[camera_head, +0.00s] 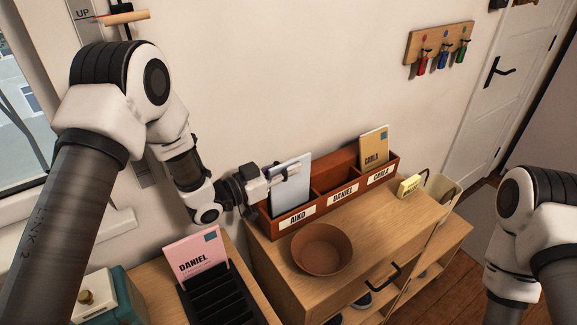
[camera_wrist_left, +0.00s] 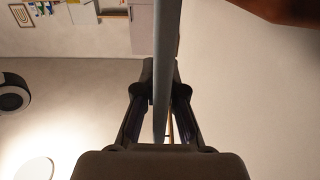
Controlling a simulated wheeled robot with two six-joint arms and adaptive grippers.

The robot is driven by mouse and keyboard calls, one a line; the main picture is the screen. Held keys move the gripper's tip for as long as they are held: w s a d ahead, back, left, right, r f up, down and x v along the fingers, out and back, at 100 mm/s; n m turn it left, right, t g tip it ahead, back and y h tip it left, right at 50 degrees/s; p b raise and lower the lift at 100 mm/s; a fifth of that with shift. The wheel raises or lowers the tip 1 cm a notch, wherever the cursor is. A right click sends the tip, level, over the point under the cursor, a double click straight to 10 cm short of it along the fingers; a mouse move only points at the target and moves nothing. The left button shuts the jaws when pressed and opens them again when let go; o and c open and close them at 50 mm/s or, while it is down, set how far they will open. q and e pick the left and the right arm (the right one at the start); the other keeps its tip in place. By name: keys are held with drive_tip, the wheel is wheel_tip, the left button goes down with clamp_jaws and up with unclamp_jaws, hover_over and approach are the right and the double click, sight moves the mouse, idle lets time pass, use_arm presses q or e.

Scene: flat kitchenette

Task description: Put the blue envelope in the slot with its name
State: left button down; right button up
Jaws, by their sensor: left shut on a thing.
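The blue envelope (camera_head: 291,192) is pale blue and stands nearly upright, with its lower part in the AIKO slot at the left end of the wooden sorter (camera_head: 333,190). No name on it is readable. My left gripper (camera_head: 287,172) is shut on its upper part. In the left wrist view the envelope (camera_wrist_left: 166,50) shows edge-on between the fingers (camera_wrist_left: 163,95). Whether its lower edge touches the slot floor is hidden. The DANIEL slot in the middle looks empty. My right arm shows at the right; its gripper is out of view.
A tan CARLA envelope (camera_head: 373,149) stands in the CARLA slot. A pink DANIEL envelope (camera_head: 196,257) stands in a black rack (camera_head: 222,295) at front left. A brown bowl (camera_head: 321,250) sits in front of the sorter. A small yellow block (camera_head: 409,186) is at its right.

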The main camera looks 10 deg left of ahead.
use_arm(q)
drive_tip(key=shift+s+r, duration=0.15)
drive_tip(key=c, duration=1.2)
unclamp_jaws()
drive_tip(key=v, duration=1.2)
drive_tip(key=shift+r, duration=0.1)
